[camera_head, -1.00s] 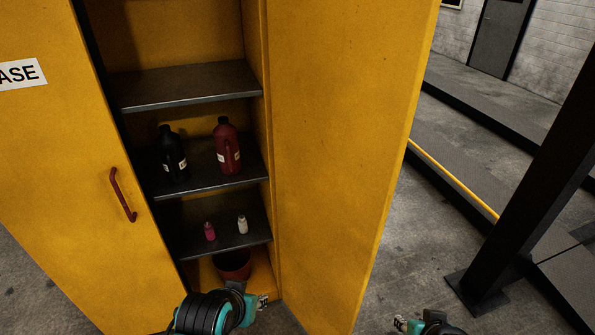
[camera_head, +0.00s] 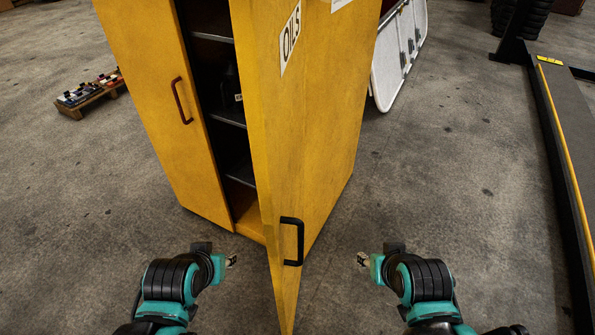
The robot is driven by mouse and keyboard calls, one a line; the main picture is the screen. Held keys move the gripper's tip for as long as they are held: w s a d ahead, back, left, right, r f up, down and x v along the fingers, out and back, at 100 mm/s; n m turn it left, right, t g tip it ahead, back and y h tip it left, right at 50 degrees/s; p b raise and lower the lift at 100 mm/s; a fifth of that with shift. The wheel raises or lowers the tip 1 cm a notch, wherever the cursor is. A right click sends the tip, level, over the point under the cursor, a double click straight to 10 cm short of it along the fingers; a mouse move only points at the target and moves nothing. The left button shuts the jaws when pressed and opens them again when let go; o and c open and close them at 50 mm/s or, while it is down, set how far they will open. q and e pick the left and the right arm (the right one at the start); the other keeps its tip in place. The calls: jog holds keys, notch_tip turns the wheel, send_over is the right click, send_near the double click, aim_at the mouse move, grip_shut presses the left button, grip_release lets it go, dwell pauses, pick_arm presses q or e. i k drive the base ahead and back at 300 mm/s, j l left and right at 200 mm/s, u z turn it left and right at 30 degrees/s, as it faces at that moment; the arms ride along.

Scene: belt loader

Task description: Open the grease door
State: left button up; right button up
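The yellow cabinet stands ahead, left of centre. Its left-hand door (camera_head: 154,106) carries a dark red vertical handle (camera_head: 181,100) and looks shut; its label is out of view now, though "ASE" showed on it earlier. The door marked "OILS" (camera_head: 268,170) stands open toward me, with a black handle (camera_head: 291,241). My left gripper (camera_head: 232,260) is low, just left of the open door's lower part, and touches nothing visible. My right gripper (camera_head: 361,259) is to the right of that door, clear of it. Both are too small to tell open from shut.
Dark shelves (camera_head: 231,117) and a dark bottle (camera_head: 232,85) show between the doors. A small pallet with items (camera_head: 90,92) lies far left. A white panel (camera_head: 398,55) stands behind the cabinet. A dark ramp with a yellow line (camera_head: 566,130) runs along the right. The floor between is clear.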

aim_at(145, 38)
jog(key=l, duration=0.1)
jog(key=j+z, duration=0.1)
jog(key=j, duration=1.65)
jog(key=i+j+z, duration=0.1)
jog(key=i, duration=0.35)
jog(key=i+j, duration=0.35)
jog(key=i, duration=0.15)
jog(key=z, duration=0.05)
